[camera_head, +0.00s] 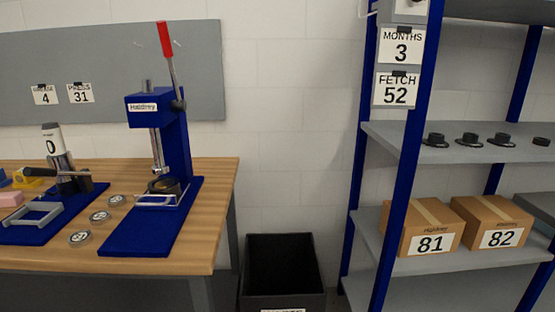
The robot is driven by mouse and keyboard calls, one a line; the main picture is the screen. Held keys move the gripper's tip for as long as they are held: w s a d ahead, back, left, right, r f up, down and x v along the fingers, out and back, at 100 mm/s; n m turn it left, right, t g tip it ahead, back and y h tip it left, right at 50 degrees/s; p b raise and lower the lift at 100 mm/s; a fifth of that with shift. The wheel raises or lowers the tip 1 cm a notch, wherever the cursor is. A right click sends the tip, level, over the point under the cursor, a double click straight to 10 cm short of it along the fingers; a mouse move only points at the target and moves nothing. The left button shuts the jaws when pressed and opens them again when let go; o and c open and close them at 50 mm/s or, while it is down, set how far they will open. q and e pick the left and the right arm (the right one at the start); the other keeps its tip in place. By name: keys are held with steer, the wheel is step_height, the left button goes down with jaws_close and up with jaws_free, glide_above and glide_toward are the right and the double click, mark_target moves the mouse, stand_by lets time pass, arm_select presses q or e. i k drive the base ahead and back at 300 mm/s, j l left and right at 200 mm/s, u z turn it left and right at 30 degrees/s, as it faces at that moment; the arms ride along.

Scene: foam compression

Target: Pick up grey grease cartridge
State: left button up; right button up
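Neither of my grippers is in view.
A blue press with a red-tipped lever (160,120) stands on the wooden table (215,220). Several small labelled discs lie left of it. A black bin (282,270) stands right of the table. A blue-framed shelf (395,160) holds boxes 81 (428,230) and 82 (495,225).

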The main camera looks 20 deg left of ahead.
mark_target(53, 135)
steer(key=k+j, duration=0.1)
steer(key=j, duration=0.3)
steer(key=k+j+z, duration=0.1)
steer(key=j, duration=0.3)
steer(key=k+j, duration=0.2)
steer(key=j, duration=0.15)
steer(key=k+j+z, duration=0.1)
steer(key=j, duration=0.3)
steer(key=k+j, duration=0.15)
steer(key=j, duration=0.2)
steer(key=j+z, duration=0.05)
